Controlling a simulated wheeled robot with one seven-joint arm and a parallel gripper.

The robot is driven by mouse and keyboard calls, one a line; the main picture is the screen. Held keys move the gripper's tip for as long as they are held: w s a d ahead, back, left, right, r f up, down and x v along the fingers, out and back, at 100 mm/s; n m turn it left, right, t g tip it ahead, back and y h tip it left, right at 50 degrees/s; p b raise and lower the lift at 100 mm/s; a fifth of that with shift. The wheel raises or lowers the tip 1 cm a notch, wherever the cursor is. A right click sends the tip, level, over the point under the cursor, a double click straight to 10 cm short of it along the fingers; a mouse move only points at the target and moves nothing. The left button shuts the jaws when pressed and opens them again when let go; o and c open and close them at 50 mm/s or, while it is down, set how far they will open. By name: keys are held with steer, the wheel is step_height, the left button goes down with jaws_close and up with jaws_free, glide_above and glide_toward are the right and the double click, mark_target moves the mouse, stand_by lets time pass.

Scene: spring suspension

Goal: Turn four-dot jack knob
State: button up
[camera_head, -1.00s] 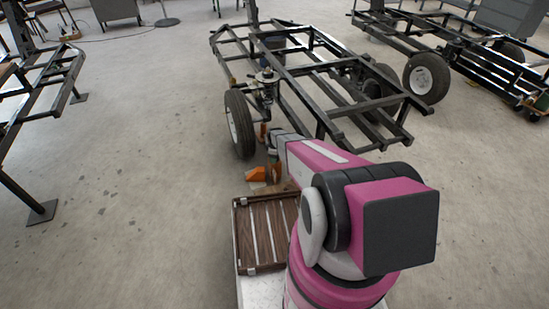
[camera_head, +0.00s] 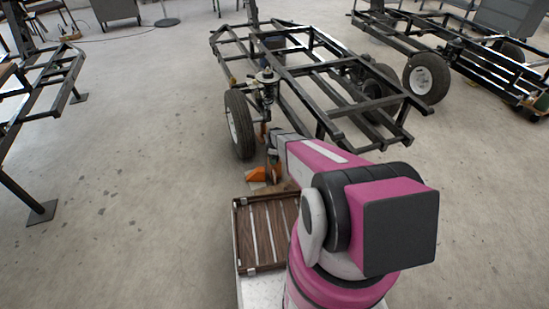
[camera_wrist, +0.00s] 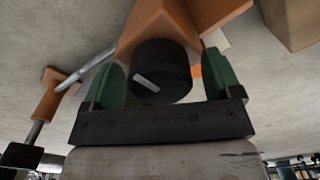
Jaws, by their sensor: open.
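A black round knob (camera_wrist: 160,66) with a short pale bar mark sits on an orange jack body (camera_wrist: 155,25) in the wrist view. I cannot make out any dots on it. My gripper (camera_wrist: 164,72) is open, with one green finger on each side of the knob. The knob lies between the fingers; whether they touch it I cannot tell. In the head view, an orange jack part (camera_head: 256,174) shows on the floor by the wheel, at the end of my arm, which partly hides this area.
A black trailer frame (camera_head: 345,85) with a near wheel (camera_head: 239,124) stands just beyond. A wooden slatted tray (camera_head: 262,232) is in front. In the wrist view, another orange piece (camera_wrist: 48,95) with a metal rod lies at left. Open floor stretches left.

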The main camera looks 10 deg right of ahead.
step_height(320, 180, up, 11)
steer(key=shift+f, duration=0.1)
stand_by(0.4)
steer(key=s+r+m, duration=1.3)
steer(key=s+r, duration=1.5)
steer(key=s, duration=0.2)
steer(key=shift+s+r+m, duration=0.15)
steer(key=shift+r+m, duration=0.15)
steer(key=shift+r, duration=0.05)
